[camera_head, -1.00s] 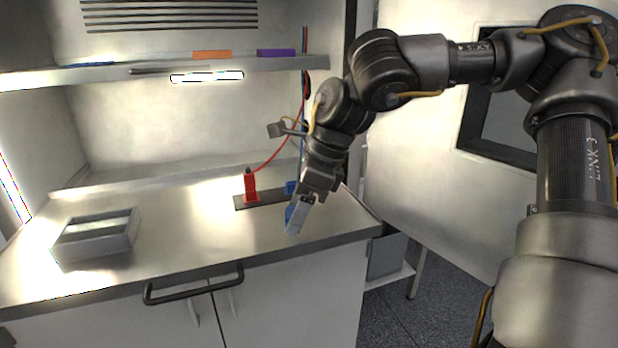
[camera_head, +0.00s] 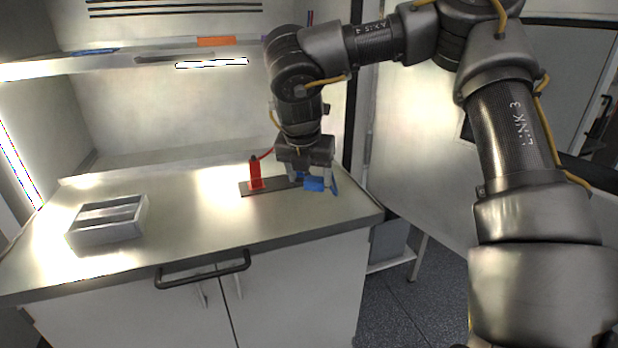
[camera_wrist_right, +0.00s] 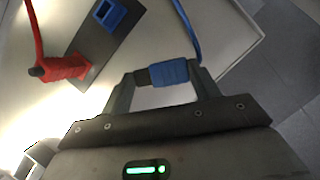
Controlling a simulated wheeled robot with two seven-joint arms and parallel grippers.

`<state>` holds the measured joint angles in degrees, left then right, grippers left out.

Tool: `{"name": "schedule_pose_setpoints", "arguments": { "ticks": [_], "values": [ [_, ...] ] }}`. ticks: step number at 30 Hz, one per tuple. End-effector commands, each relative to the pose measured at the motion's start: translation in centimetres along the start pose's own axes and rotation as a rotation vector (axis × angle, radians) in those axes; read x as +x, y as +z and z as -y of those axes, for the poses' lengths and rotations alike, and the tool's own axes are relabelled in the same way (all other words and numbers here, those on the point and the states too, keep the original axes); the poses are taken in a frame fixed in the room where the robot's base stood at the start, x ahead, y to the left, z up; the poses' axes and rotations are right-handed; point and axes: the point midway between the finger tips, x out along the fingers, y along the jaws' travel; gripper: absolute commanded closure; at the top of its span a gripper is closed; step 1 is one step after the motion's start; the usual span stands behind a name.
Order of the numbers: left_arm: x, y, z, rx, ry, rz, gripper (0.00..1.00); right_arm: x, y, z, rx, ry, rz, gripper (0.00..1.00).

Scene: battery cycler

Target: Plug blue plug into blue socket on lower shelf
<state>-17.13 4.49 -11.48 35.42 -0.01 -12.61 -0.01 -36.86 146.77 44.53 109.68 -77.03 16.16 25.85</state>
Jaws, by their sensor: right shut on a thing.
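My right gripper (camera_head: 314,182) points down over the counter, shut on the blue plug (camera_head: 313,184). In the right wrist view the blue plug (camera_wrist_right: 171,73) lies crosswise between the fingers (camera_wrist_right: 160,78), its dark tip toward the left. A blue cable (camera_wrist_right: 190,30) runs up from near the plug. The blue socket (camera_wrist_right: 108,14) sits on a dark plate (camera_wrist_right: 104,48), apart from the plug, up and left of it. In the head view the socket is mostly hidden behind the gripper. My left gripper is not in view.
A red plug (camera_head: 255,174) stands on the left part of the dark plate (camera_head: 260,189), with a red cable (camera_wrist_right: 37,35). A grey tray (camera_head: 108,235) is at the counter's left. An upper shelf (camera_head: 120,67) runs behind. Counter space between tray and plate is clear.

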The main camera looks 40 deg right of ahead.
Motion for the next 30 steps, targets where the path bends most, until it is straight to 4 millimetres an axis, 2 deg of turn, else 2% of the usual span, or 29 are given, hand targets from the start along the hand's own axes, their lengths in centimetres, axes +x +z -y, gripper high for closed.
{"name": "schedule_pose_setpoints", "arguments": {
  "ticks": [8, 20, 30],
  "values": [
    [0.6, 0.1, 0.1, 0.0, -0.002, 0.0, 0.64, 0.7, -0.3, 0.0, -0.002, 0.002, -0.001, 0.59],
    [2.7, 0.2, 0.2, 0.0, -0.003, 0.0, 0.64, 3.3, -1.4, 0.1, -0.004, 0.001, -0.001, 0.59],
    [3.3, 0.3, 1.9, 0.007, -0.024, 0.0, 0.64, 4.4, -1.8, 0.0, -0.004, 0.002, -0.001, 0.59]
  ]
}}
